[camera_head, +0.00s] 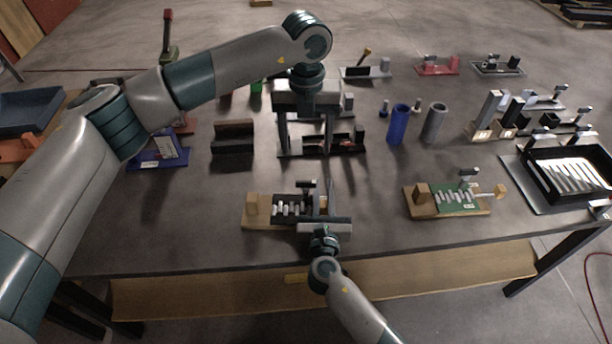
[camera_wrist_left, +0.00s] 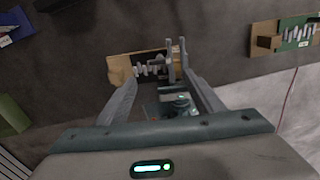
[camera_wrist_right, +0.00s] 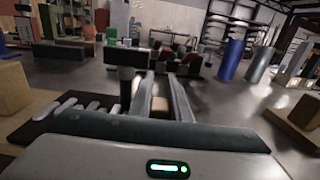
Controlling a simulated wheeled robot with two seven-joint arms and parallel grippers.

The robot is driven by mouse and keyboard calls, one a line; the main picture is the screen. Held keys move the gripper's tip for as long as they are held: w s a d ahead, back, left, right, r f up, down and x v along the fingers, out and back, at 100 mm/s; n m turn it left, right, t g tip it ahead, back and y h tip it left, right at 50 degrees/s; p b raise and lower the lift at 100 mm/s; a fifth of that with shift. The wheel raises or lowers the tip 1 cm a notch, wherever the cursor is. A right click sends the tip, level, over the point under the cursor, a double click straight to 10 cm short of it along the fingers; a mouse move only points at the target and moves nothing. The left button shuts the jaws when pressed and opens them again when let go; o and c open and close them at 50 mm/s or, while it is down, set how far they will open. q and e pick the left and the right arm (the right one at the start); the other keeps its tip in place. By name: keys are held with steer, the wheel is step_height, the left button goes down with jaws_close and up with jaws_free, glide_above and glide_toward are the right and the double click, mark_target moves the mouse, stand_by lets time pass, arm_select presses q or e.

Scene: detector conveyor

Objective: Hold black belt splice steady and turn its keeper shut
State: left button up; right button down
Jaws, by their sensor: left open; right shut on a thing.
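The black belt splice (camera_head: 290,207) lies on a wooden board (camera_head: 262,222) near the table's front edge, with pale lacing bars across it. Its keeper (camera_head: 307,185), a dark crosspiece on a post, stands upright at the splice's right part; it also shows in the right wrist view (camera_wrist_right: 126,72). My right gripper (camera_head: 323,194) is shut on the tan wooden block (camera_wrist_right: 160,104) at the board's right end, beside the keeper. My left gripper (camera_head: 307,153) is open and empty, pointing down above the table behind the splice. The splice also shows in the left wrist view (camera_wrist_left: 152,68).
A green belt splice (camera_head: 455,202) on a similar board stands to the right. Blue (camera_head: 398,124) and grey (camera_head: 434,123) cylinders stand behind it. A dark block (camera_head: 233,138) stands left of my left gripper. A black tray (camera_head: 540,165) is at far right. The table's front left is clear.

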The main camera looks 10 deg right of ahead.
mark_target(306, 181)
arm_select(q)
step_height(306, 181, down, 12)
steer(key=shift+r, duration=0.1)
stand_by(0.5)
steer(key=shift+c, duration=0.2)
steer(key=c, duration=1)
